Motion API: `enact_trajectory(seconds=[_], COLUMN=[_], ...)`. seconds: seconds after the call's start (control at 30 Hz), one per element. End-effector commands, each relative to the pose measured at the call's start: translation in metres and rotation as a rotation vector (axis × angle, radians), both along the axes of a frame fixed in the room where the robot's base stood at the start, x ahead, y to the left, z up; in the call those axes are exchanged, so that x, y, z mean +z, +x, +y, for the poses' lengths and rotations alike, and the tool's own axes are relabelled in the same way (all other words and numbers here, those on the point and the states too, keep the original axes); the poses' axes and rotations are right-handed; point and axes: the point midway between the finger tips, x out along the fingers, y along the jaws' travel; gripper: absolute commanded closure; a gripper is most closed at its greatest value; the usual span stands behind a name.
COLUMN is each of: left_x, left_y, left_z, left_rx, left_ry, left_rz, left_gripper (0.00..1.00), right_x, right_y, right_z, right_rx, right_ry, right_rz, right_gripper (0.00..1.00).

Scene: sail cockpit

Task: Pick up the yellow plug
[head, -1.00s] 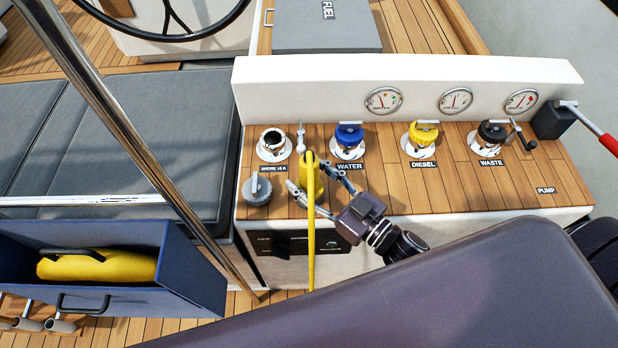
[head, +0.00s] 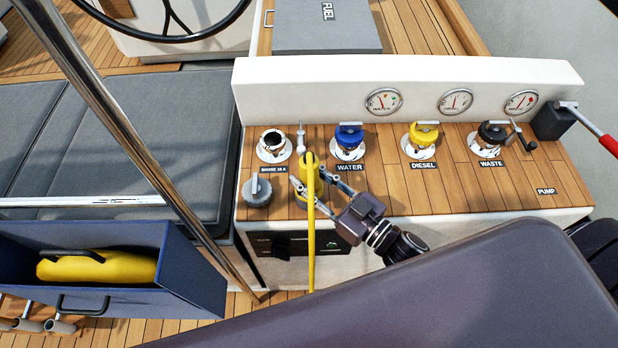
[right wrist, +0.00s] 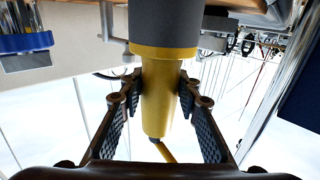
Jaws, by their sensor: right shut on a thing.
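The yellow plug (head: 310,168) stands roughly upright at the front left of the wooden panel top, with a yellow cord (head: 311,245) hanging from it down the panel's front. My right gripper (head: 318,187) is shut on the plug's body. The right wrist view shows the yellow body (right wrist: 160,95) between the two finger pads, with its grey collar (right wrist: 165,28) beyond the fingers. The fingers partly hide the plug's lower end in the head view, so I cannot tell whether it touches the panel. My left gripper is not in view.
An open inlet (head: 273,143) and a grey cap (head: 257,191) lie left of the plug. The blue water cap (head: 348,138), yellow diesel cap (head: 423,136) and black waste cap (head: 492,136) stand to the right. A blue bin (head: 190,268) is at lower left.

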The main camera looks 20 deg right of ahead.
Motion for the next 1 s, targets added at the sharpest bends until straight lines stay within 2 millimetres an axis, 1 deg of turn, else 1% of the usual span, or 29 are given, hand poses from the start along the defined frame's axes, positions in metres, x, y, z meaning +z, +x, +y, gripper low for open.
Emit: enact_trajectory(seconds=[0.17,0.27,0.33,0.47,0.7,0.8,0.9,1.0], left_x=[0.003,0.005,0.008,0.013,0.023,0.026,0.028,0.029], left_y=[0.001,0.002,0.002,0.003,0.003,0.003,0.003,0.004], left_z=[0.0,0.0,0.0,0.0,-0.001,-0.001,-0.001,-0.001], left_rx=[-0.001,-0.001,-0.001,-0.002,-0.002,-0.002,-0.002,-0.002], left_ry=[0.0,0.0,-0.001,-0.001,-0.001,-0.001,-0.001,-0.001], left_rz=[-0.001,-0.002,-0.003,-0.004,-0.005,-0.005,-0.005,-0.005], left_gripper=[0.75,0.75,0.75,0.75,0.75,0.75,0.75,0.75], right_x=[0.012,0.025,0.037,0.067,0.137,0.161,0.178,0.191], right_y=[0.0,0.0,0.0,-0.001,0.0,0.0,-0.001,0.0], right_z=[0.0,0.0,0.001,0.001,0.001,0.001,0.001,0.0], right_rx=[0.002,0.003,0.005,0.006,0.006,0.004,0.004,0.001], right_ry=[0.001,-0.001,-0.001,-0.001,-0.001,-0.001,-0.001,-0.001], right_rz=[-0.005,-0.006,-0.006,-0.007,-0.008,-0.008,-0.006,-0.007], right_gripper=[1.0,1.0,1.0,1.0,1.0,1.0,1.0,1.0])
